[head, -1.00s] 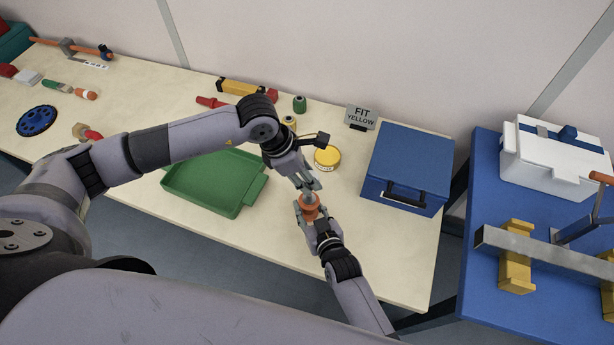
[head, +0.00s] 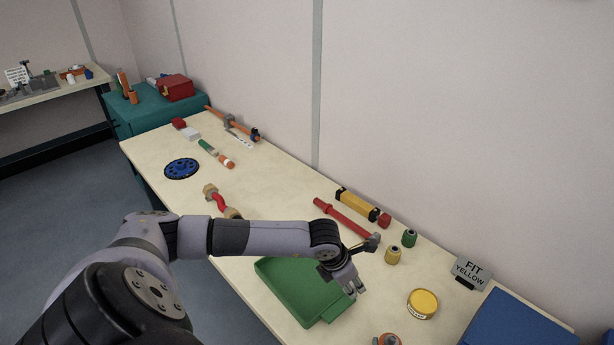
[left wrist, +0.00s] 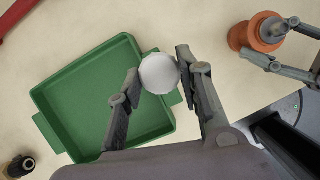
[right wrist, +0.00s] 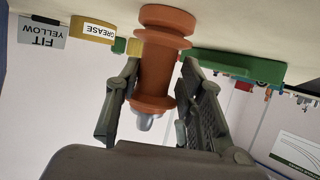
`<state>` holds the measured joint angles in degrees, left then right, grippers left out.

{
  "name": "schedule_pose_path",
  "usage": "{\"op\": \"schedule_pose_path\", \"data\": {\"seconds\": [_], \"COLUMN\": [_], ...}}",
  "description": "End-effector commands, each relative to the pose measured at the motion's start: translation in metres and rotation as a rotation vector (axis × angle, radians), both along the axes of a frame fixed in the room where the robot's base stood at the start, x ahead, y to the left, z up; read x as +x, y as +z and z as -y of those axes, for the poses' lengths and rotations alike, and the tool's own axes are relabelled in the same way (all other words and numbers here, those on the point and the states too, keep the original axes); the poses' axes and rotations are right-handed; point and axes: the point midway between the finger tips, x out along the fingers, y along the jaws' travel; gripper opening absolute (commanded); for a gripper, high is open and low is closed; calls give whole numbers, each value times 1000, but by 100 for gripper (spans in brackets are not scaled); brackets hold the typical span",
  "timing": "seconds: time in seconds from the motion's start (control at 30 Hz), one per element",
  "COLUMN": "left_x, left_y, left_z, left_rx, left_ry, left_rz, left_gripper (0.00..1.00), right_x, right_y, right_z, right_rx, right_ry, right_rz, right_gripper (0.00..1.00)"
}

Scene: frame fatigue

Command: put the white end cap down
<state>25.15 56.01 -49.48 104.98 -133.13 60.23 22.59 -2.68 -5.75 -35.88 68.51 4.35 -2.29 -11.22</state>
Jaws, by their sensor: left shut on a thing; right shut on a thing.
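The white end cap (left wrist: 159,73) is round and pale, between the fingers of my left gripper (left wrist: 160,76), which is shut on it. In the left wrist view it overlaps the right rim of the green tray (left wrist: 75,108). In the head view my left gripper (head: 352,288) is over the tray's right end, and the cap is not clearly seen there. My right gripper (right wrist: 160,78) is shut on an orange spool-shaped part (right wrist: 165,60) with a grey tip. This part also shows in the left wrist view (left wrist: 256,38), apart from the cap.
The tray looks empty. A yellow grease tin (head: 422,304), a yellow piece (head: 392,255) and a green piece (head: 409,238) stand right of my left gripper. A blue box (head: 515,325) is at the right.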

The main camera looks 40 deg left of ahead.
Motion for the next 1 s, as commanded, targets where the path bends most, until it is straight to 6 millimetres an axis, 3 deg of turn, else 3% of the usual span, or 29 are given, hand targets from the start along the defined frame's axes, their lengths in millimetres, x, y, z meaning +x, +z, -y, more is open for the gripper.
{"op": "schedule_pose_path", "data": {"seconds": [0.03,0.2,0.4,0.53,0.7,1.0], "left_x": [0,-1,-4,-5,-5,-5], "left_y": [-7,-16,-17,-30,-62,-97], "left_z": [-29,-103,-150,-158,-158,-158], "left_rx": [5,0,-7,-10,-12,-10], "left_ry": [113,420,608,647,649,645], "left_rz": [-4,-3,-1,-4,-5,-4], "left_gripper": [0,0,0,0,0,0], "right_x": [-5,-5,-5,-5,-5,-5], "right_y": [-7,-7,-7,-7,-7,-7], "right_z": [1,1,1,1,1,1], "right_rx": [-6,-6,-6,-6,-6,-6], "right_ry": [2,2,2,3,2,2], "right_rz": [-17,-17,-18,-18,-18,-18], "right_gripper": [0,0,0,0,0,0]}}
